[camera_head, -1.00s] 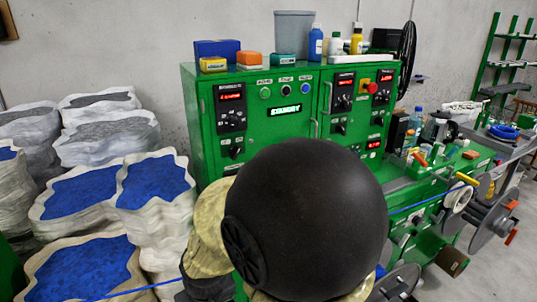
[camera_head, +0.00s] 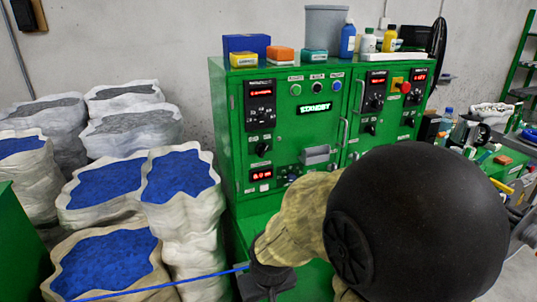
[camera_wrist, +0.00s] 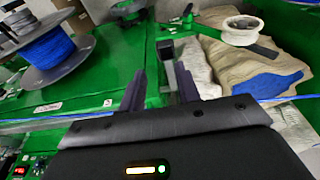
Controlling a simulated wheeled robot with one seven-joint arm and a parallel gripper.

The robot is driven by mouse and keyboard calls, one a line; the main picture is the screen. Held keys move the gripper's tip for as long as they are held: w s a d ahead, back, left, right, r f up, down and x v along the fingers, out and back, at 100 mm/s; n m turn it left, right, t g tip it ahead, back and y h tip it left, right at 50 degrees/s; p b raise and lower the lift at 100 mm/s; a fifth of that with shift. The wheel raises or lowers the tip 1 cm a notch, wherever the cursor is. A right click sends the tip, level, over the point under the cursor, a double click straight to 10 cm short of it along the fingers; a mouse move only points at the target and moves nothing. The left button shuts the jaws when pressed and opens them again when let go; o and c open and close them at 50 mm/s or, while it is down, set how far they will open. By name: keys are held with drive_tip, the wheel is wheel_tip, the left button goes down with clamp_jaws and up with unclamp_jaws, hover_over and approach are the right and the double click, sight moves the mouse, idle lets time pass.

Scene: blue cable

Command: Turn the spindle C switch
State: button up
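The green control cabinet (camera_head: 290,140) stands ahead in the head view, with several rotary switches, displays and small labels. A black rotary switch (camera_head: 262,149) sits low on the left panel, and another (camera_head: 376,104) is on the right panel. The labels are too small to read, so I cannot tell which switch is spindle C. My arm hides the cabinet's lower right. My gripper (camera_wrist: 159,88) is open in the wrist view, with nothing held. A grey post (camera_wrist: 167,55) shows between and beyond the fingers. The gripper points away from the cabinet front, towards reels and sacks.
Sacks of blue pellets (camera_head: 108,185) crowd the left side. A blue cable (camera_head: 205,275) crosses low towards my arm. Bottles and boxes stand on the cabinet top. In the wrist view a reel of blue cable (camera_wrist: 45,45) is at upper left and a white pulley (camera_wrist: 240,30) at upper right.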

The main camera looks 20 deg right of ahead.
sight(264, 152)
drive_tip(key=w+d+r+m+t+p, duration=0.1)
drive_tip(key=w+d+r+t+p, duration=0.2)
drive_tip(key=w, duration=0.4)
drive_tip(key=w+d+r+m+t+p, duration=0.1)
drive_tip(key=w+d+r+m+t, duration=0.1)
drive_tip(key=w+d+t, duration=0.4)
drive_tip(key=w+d+r+m+t+p, duration=0.1)
drive_tip(key=w+d+r+t, duration=0.1)
drive_tip(key=r, duration=0.3)
drive_tip(key=w+d+r+m+t, duration=0.2)
drive_tip(key=d+r+t, duration=0.1)
drive_tip(key=r+t, duration=0.1)
drive_tip(key=shift+r+p, duration=0.35)
drive_tip(key=shift+r, duration=0.45)
drive_tip(key=w+p, duration=0.6)
drive_tip(key=w, duration=1)
drive_tip(key=shift+w, duration=0.7)
